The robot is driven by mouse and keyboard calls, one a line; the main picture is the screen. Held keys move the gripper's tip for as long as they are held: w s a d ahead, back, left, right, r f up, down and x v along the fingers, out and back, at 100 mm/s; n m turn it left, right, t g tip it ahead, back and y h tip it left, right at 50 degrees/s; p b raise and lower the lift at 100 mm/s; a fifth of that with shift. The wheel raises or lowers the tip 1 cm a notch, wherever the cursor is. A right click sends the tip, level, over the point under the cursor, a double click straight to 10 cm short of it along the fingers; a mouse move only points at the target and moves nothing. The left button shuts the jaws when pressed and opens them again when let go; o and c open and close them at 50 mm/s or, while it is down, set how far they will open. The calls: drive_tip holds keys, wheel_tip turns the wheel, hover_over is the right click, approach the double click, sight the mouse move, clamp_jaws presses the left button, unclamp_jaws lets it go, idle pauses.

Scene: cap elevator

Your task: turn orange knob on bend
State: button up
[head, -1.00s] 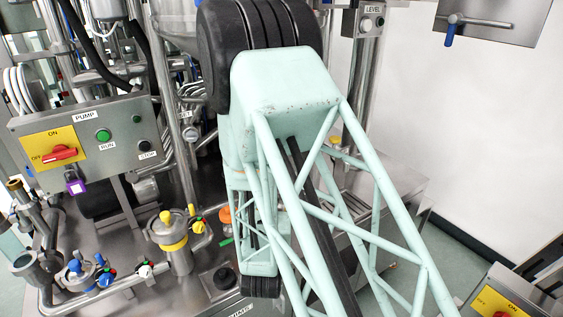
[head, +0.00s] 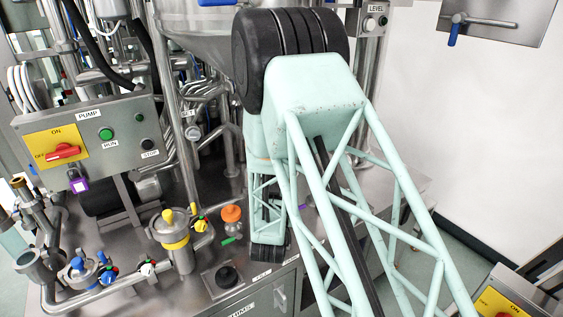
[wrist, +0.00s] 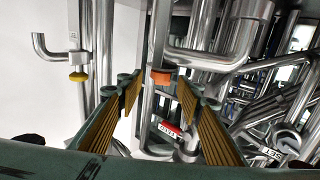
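In the wrist view my gripper (wrist: 160,90) is open, its two yellow-padded fingers spread apart with nothing held between them. A small orange knob (wrist: 161,77) on steel pipework shows in the gap between the fingertips, close to a curved pipe bend (wrist: 180,60). I cannot tell how far ahead of the fingertips it is. My gripper is hidden behind my arm in the head view.
A yellow knob (wrist: 78,77) hangs under a separate bent pipe at left in the wrist view. Steel pipes crowd the right side. In the head view, a pump panel (head: 90,140) and yellow-banded canister (head: 174,240) stand left.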

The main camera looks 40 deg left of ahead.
drive_tip(key=shift+x, duration=2.45)
drive_tip(key=shift+c, duration=0.7)
drive_tip(key=c, duration=0.7)
